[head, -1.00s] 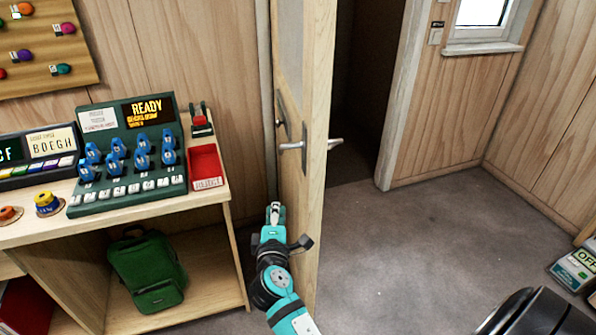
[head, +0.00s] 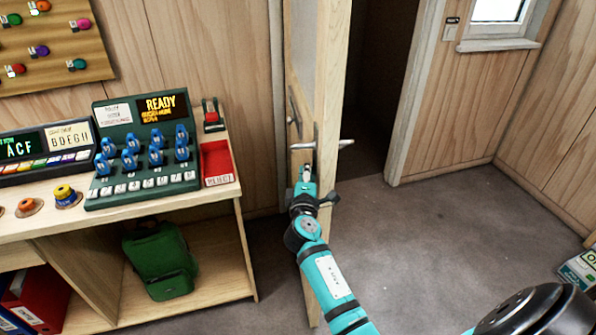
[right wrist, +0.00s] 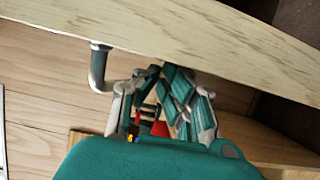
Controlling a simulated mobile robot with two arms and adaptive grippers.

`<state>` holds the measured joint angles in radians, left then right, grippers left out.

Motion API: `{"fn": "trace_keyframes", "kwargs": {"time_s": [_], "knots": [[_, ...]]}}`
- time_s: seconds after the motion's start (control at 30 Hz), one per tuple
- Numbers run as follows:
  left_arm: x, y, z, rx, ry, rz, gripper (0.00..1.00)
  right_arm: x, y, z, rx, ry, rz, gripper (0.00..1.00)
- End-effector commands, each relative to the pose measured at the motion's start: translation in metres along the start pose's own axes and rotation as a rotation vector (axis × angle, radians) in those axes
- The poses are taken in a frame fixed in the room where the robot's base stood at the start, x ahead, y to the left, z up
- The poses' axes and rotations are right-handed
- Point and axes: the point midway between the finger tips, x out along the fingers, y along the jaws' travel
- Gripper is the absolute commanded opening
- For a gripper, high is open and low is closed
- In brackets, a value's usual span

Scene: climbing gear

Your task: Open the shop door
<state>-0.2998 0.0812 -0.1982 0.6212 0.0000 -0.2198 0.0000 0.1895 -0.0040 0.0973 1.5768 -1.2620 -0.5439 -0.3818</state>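The shop door (head: 326,215) stands ajar; I see its pale edge, with a dark opening to its right. A metal lever handle (head: 303,146) is on its left face, and another lever (head: 345,143) sticks out on its right side. My right gripper (head: 305,172) is just below the left lever, beside the door. In the right wrist view the door edge (right wrist: 165,38) crosses the top and the lever (right wrist: 98,72) lies left of the fingers (right wrist: 160,72). The fingers converge at the tips with nothing visible between them; whether they touch the door is unclear. My left gripper is not in view.
A wooden bench (head: 245,262) with a green console (head: 148,165) and a red tray (head: 216,163) stands close left of the door. A green backpack (head: 160,262) is on its lower shelf.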

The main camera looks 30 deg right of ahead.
Motion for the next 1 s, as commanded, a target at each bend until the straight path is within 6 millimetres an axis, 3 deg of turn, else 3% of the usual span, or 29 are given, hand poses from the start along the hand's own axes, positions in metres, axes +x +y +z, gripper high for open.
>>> {"fn": "trace_keyframes", "kwargs": {"time_s": [0.5,0.73,1.0], "knots": [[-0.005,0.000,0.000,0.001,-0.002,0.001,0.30,0.004,-0.001,0.015,-0.004,0.004,-0.001,0.00],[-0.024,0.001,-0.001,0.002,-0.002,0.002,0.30,0.020,0.000,0.075,-0.012,0.070,-0.002,0.00],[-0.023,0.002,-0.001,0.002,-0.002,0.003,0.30,0.047,-0.002,0.150,-0.009,0.095,0.000,0.00]]}}
